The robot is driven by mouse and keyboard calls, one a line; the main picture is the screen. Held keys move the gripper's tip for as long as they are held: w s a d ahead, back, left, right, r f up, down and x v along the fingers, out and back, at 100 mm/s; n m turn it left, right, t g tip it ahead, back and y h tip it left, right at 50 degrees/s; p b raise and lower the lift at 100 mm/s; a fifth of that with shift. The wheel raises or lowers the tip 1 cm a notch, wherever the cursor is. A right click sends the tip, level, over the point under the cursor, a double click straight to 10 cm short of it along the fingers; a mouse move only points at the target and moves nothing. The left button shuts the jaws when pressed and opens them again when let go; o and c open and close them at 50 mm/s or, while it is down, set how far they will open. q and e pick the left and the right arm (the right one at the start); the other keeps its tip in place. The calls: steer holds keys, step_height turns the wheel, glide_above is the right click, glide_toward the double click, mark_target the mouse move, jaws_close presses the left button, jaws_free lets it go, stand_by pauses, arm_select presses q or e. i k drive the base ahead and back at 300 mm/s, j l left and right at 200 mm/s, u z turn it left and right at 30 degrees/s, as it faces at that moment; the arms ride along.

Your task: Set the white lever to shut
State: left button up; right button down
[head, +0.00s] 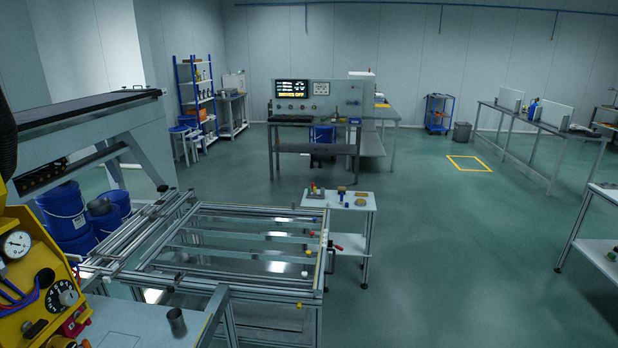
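A metal frame fixture (190,289) stands in front of me, left of centre. Several small coloured pieces sit along its right side. One is a small white piece (304,274), which may be the white lever; it is too small to tell its setting. Neither of my grippers is in view.
A yellow panel with a gauge and dial (38,290) stands close at left. Blue buckets (66,212) are behind it. A small white side table (350,205) with loose items adjoins the fixture's far right corner. A workbench (315,148) stands farther back.

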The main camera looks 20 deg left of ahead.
mark_target(76, 258)
steer(key=i+u, duration=0.2)
steer(key=u, duration=0.2)
steer(key=i+u, duration=0.45)
steer(key=u, duration=0.3)
steer(key=i+l+u, duration=0.2)
steer(key=u, duration=0.15)
steer(key=i+l+u, duration=0.1)
steer(key=u, duration=0.4)
steer(key=i+l+u, duration=0.2)
steer(key=u, duration=0.3)
steer(key=i+l+u, duration=0.25)
steer(key=u, duration=0.25)
